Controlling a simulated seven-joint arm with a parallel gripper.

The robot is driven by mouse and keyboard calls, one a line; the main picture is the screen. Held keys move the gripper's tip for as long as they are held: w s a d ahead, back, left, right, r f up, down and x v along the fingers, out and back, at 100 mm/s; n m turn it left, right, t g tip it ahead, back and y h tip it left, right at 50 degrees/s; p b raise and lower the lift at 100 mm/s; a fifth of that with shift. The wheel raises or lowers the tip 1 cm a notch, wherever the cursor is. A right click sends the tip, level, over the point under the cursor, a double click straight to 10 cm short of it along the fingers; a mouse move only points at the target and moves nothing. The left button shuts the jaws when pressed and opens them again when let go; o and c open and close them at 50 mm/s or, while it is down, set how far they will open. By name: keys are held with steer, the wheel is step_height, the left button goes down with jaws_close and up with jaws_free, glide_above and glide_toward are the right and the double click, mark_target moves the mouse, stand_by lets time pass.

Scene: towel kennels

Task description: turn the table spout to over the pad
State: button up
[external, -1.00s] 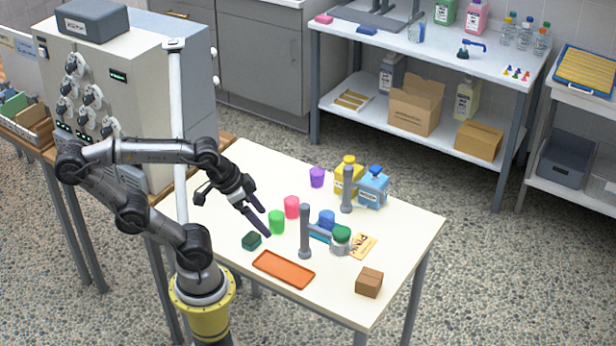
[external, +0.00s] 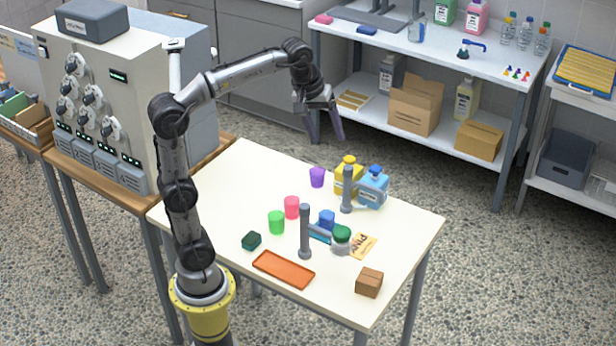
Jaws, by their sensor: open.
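Two grey upright posts stand on the white table, each with a grey arm reaching right: a front post (external: 305,232) and a rear post (external: 347,190). I cannot tell which is the table spout. A flat blue piece (external: 319,234), possibly the pad, lies just right of the front post, partly hidden by its arm and a blue-topped item (external: 327,219). A green-lidded jar (external: 341,238) stands at the end of the front arm. My gripper (external: 327,137) is open and empty, high up, fingers pointing down, appearing above and behind both posts in the picture.
On the table (external: 240,165) are a purple cup (external: 317,177), pink cup (external: 292,207), green cup (external: 276,222), dark green block (external: 251,240), orange tray (external: 283,269), brown box (external: 369,282) and card (external: 363,245). Yellow (external: 345,180) and blue (external: 373,190) bottles crowd the rear post.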

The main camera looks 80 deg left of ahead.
steer(key=w+a+n+g, duration=0.1)
steer(key=w+a+n, duration=0.1)
steer(key=w+a, duration=0.35)
steer(key=n+g, duration=0.3)
steer(key=n, duration=0.1)
glide_above(348, 167)
step_height(348, 167, down, 15)
steer(key=shift+h, duration=0.4)
step_height(348, 167, down, 14)
steer(key=shift+d, duration=0.1)
jaws_close()
steer(key=shift+r, duration=0.1)
